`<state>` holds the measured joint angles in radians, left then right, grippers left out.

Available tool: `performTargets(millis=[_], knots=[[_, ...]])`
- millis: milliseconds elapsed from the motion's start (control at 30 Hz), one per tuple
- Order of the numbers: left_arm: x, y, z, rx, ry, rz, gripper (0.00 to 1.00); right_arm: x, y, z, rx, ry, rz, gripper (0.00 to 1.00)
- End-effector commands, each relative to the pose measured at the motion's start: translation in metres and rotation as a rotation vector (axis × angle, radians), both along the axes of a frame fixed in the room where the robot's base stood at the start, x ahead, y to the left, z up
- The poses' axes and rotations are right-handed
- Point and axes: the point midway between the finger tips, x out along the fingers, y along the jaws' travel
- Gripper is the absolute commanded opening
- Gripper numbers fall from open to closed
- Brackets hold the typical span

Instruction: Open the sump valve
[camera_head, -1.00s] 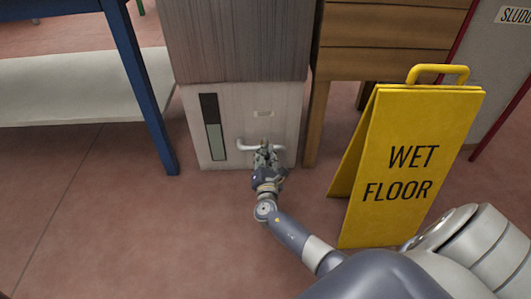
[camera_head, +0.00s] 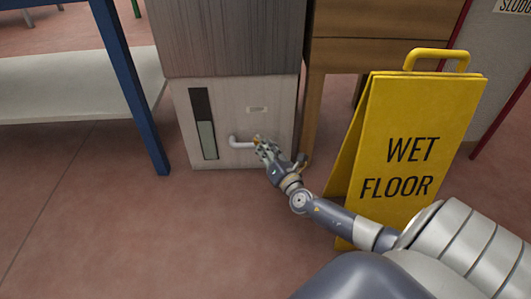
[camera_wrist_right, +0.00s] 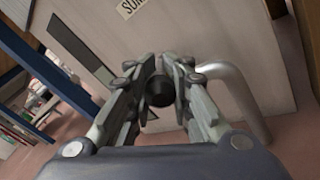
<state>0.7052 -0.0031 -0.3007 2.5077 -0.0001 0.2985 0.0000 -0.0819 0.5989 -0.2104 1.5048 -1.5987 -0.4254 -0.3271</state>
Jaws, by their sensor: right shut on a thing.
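The sump valve sits low on the pale front panel (camera_head: 270,92) of the cabinet, where a light grey bent pipe (camera_head: 241,144) sticks out. My right gripper (camera_head: 262,146) is at this pipe, with its wrist and forearm coming in from the lower right. In the right wrist view the fingers (camera_wrist_right: 160,88) are shut around a dark rounded valve handle end (camera_wrist_right: 160,92). The grey pipe (camera_wrist_right: 238,92) curves past just right of the fingers. The fingers hide most of the handle and the valve body. My left gripper is not in view.
A yellow wet floor sign (camera_head: 405,150) stands to the right of the cabinet, close behind my right forearm. A blue table leg (camera_head: 130,90) stands on the left, and a wooden leg (camera_head: 312,115) right of the panel. The red floor in front is clear.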

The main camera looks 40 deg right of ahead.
Motion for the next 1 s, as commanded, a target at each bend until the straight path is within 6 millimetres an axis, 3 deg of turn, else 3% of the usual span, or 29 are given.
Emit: performTargets(millis=[267,300,400,767,1000], knots=[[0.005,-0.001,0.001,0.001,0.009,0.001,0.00,0.001,-0.003,0.003,-0.002,-0.004,-0.006,0.00],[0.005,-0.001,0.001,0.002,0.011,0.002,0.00,0.001,-0.004,0.003,-0.002,-0.004,-0.006,0.26],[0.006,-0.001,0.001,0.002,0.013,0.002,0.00,0.001,-0.003,0.004,-0.001,-0.005,-0.006,0.43],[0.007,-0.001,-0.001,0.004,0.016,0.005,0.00,-0.001,-0.001,0.001,0.000,-0.001,-0.002,0.43],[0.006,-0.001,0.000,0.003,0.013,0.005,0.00,-0.026,0.004,0.000,0.001,0.001,-0.002,0.43]])
